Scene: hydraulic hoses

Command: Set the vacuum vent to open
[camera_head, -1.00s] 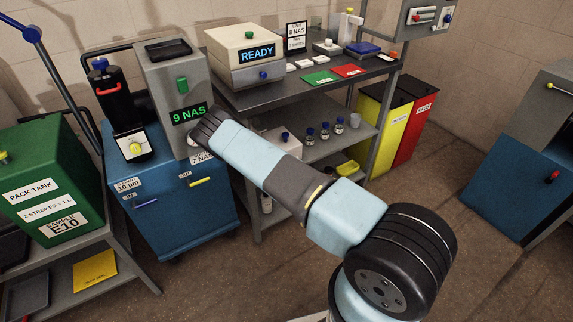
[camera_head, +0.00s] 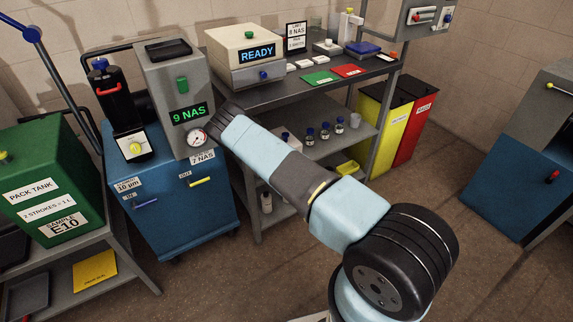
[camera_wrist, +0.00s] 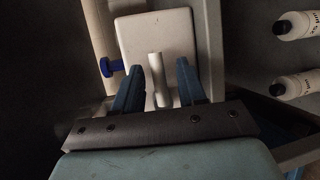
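In the wrist view a pale box (camera_wrist: 180,32) has a short cream lever (camera_wrist: 158,82) on its front, and a blue knob (camera_wrist: 112,67) sticks out at its left. I take the lever to be the vacuum vent; no label on it is readable. My gripper (camera_wrist: 159,66) is open, with one blue finger on each side of the lever and a gap visible on both sides. In the head view the pale box (camera_head: 290,143) on the lower shelf is mostly hidden behind my arm. My fingers are hidden there too.
The blue cart (camera_head: 165,225) with a dial gauge (camera_head: 197,138) stands left of my arm. The grey bench (camera_head: 300,82) is above the shelf. Small bottles (camera_head: 325,131) stand right of the box. White bottles (camera_wrist: 296,25) show at right in the wrist view.

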